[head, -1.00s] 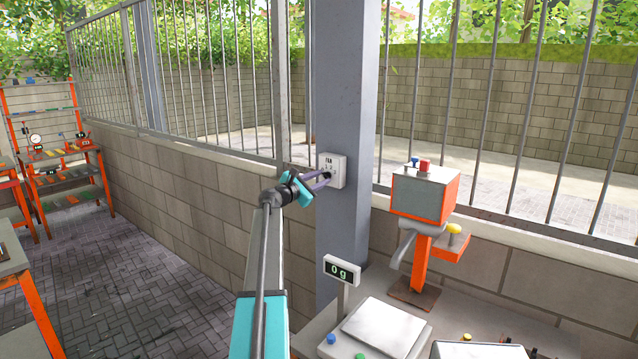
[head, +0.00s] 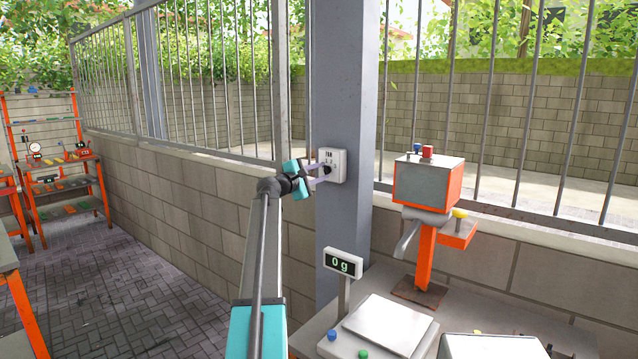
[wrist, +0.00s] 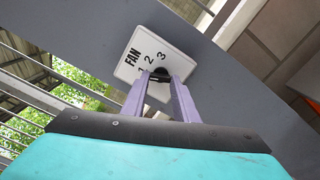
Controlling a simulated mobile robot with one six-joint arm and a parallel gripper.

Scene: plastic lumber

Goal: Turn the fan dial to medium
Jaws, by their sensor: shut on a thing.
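The fan control is a white plate (head: 339,160) on the grey post, marked FAN with the numbers 1, 2 and 3 in the wrist view (wrist: 168,38). Its black dial (wrist: 158,90) sits low on the plate. My gripper (head: 322,174) reaches the plate from the left in the head view. In the wrist view my gripper (wrist: 159,84) has its two purple fingers shut on the dial, one on each side. The fingers hide part of the dial and the plate's lower part. I cannot tell which number the dial points to.
The grey post (head: 345,80) stands at a low block wall with metal bars. Right of it, a bench holds a scale (head: 390,325) with a "0 g" display (head: 343,263) and an orange-and-grey machine (head: 428,185). Orange shelves (head: 60,190) stand at the far left.

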